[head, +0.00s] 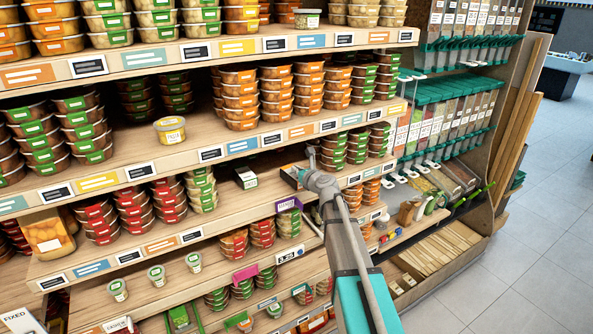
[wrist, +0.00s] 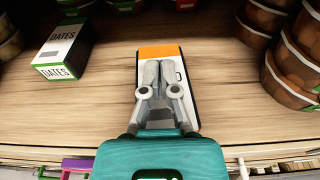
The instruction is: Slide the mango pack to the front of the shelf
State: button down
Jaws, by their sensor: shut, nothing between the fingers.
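A flat white pack with an orange end band, which I take for the mango pack (wrist: 158,50), lies on the wooden shelf in the wrist view; its lettering is not readable. My gripper (wrist: 160,66) is over it with the fingers shut together and nothing between them. The fingers hide the middle of the pack, and I cannot tell if they touch it. In the head view, my gripper (head: 300,174) is at the front part of the middle shelf, and the pack (head: 288,179) shows partly beside it, near the shelf's front edge.
A white DATES box (wrist: 62,52) stands left of the pack; it also shows in the head view (head: 245,178). Stacked brown tubs (wrist: 292,62) stand close on the right. Bare shelf (wrist: 100,100) lies around the pack. Another shelf (head: 250,135) runs above.

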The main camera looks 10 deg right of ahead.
jog(key=shift+r+p, duration=0.35)
jog(key=shift+r, duration=0.05)
jog(key=f+v, duration=0.2)
jog(key=v, duration=1)
jog(key=shift+s, duration=0.1)
jog(key=s+a+f+n+g+b, duration=0.3)
jog(key=f+n+b, duration=0.1)
jog(key=f+n, duration=0.25)
jog(key=s+a+f+n+g+y+b, duration=0.1)
jog(key=s+a+f+n+g+b, duration=0.15)
jog(key=f+n, duration=0.35)
jog(key=s+a+f+n+g+b, duration=0.2)
jog(key=s+a+f+n+b, duration=0.25)
jog(key=f, duration=0.25)
jog(key=s+d+f+n+g+h+b, duration=0.3)
jog(key=s+f+n+g+h+b, duration=0.3)
jog(key=s+f+n, duration=0.8)
notch_tip(320, 180, down, 3)
jog(key=n+g+b, duration=0.1)
jog(key=g+b, duration=0.1)
jog(key=b, duration=0.2)
jog(key=shift+s+d, duration=0.15)
